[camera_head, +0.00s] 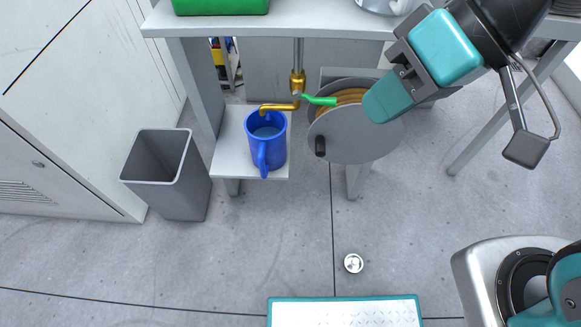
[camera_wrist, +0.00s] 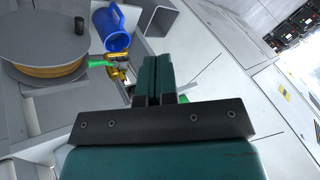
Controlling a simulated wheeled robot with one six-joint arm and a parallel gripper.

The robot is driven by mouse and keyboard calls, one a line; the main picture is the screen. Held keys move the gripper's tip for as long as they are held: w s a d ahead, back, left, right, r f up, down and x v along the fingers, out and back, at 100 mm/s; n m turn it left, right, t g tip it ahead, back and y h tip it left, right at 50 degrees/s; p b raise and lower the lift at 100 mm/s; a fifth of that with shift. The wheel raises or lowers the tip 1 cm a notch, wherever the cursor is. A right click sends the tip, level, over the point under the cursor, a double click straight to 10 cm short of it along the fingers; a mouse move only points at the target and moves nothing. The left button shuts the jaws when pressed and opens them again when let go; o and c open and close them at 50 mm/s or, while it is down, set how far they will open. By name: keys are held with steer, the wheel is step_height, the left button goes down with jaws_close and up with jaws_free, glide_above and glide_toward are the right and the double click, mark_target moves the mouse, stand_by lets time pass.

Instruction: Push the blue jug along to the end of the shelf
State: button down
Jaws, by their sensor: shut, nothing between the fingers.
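The blue jug (camera_head: 265,140) stands upright on a small light-grey shelf (camera_head: 227,155), near its right edge, with its handle towards the front. The spout of a brass tap (camera_head: 297,82) reaches over its rim. The jug also shows near the top of the wrist view (camera_wrist: 115,40). My gripper (camera_head: 374,112) is shut and empty, to the right of the jug and apart from it, in front of the hose reel. Its two fingers lie together in the wrist view (camera_wrist: 155,62).
A hose reel (camera_head: 345,145) with a dark crank knob stands right of the shelf. The tap's green lever (camera_head: 318,100) points towards my gripper. A grey bin (camera_head: 160,180) stands left of the shelf. A bench (camera_head: 300,28) with a green box (camera_head: 220,6) is above and behind.

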steer(key=w+a+f+m+t+y+b, duration=0.1)
steer(key=w+a+f+y+b, duration=0.1)
steer(key=f+b, duration=0.55)
steer(key=w+a+f+m+y+b, duration=0.1)
steer(key=w+a+f+y+b, duration=0.15)
steer(key=f+b, duration=0.55)
steer(key=m+t+y+b, duration=0.1)
steer(key=m+t+b, duration=1.2)
steer(key=b, duration=2)
glide_toward(285, 152)
steer(key=shift+m+g, duration=0.6)
steer(key=shift+g, duration=0.1)
steer(key=p+x, duration=0.2)
steer(key=x, duration=0.1)
steer(key=r+p+x, duration=0.1)
steer(key=p+x, duration=0.2)
steer(key=shift+w+d+r+p, duration=0.1)
steer(key=shift+d+r+p, duration=0.05)
steer(key=shift+p, duration=0.2)
steer(key=shift+w+a, duration=0.35)
steer(key=shift+w, duration=0.05)
steer(key=shift+f, duration=0.2)
